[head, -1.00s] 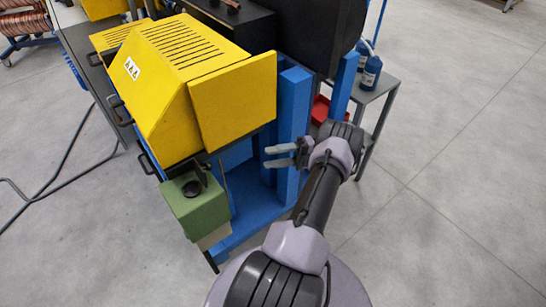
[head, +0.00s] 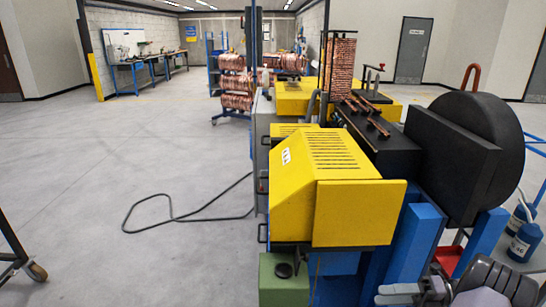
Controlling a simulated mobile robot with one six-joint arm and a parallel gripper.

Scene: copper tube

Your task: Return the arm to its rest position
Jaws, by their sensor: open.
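My gripper (head: 394,294) shows at the bottom edge of the head view, right of centre. Its two grey fingers point left and stand apart, with nothing seen between them. My arm (head: 490,285) shows only in part at the bottom right corner; the rest is out of the picture. The gripper appears in front of the blue frame (head: 415,240) of the yellow machine (head: 350,212), to the right of a green box (head: 283,290). I cannot tell how close it is to the frame.
A large black disc (head: 490,150) stands at the machine's right. Copper tubes (head: 365,115) lie on its top. Blue bottles (head: 524,240) and a red tray (head: 447,258) are at the right.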

